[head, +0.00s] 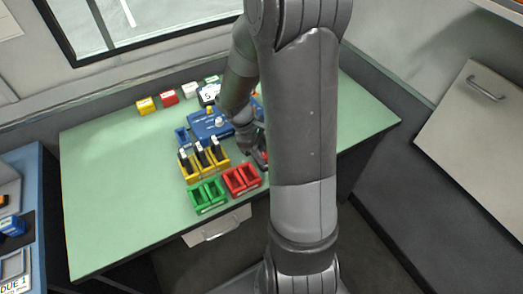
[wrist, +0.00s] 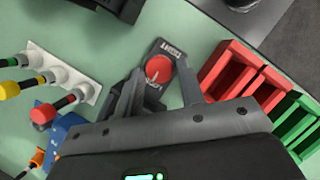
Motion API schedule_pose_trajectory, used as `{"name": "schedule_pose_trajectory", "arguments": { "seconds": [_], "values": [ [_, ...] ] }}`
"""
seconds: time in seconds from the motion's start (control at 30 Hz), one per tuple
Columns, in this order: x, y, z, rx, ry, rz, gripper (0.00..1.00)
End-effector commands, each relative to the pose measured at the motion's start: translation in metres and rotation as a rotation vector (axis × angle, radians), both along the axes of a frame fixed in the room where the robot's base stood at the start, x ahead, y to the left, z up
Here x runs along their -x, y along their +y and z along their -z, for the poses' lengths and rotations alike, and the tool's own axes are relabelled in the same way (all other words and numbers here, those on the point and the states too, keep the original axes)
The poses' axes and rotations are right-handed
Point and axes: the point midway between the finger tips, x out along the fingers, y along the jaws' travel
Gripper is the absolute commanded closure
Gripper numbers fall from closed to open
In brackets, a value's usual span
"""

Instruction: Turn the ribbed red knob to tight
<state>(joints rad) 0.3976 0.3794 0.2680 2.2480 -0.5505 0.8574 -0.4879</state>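A light pointer line shows on the knob's top. My gripper (wrist: 160,76) is open, with one finger on each side of the knob and a small gap seeming to show on both sides. Whether either finger touches it I cannot tell. In the head view my gripper (head: 259,157) is partly hidden behind my arm, and the knob is mostly hidden there.
Red bins (wrist: 236,72) and green bins (wrist: 297,122) stand right of the knob in the wrist view. A white strip with coloured plugs (wrist: 62,75) lies to the left. In the head view, yellow bins (head: 205,160) and a blue device (head: 210,125) stand close by on the green table (head: 110,190).

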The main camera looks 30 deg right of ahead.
Motion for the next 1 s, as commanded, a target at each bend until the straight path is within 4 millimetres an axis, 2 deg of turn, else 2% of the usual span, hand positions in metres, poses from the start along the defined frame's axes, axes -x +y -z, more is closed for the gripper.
{"name": "schedule_pose_trajectory", "arguments": {
  "seconds": [0.03,0.37,0.67,1.0],
  "values": [
    [-0.0001,0.0,-0.0001,0.0,0.0,0.0,0.69],
    [-0.0001,0.0001,-0.0002,0.0,0.0,0.0,0.96],
    [-0.0007,-0.0004,-0.0003,0.0,0.0,0.035,0.96],
    [-0.0023,-0.0025,0.0,0.002,-0.001,0.253,0.96]
  ]
}}
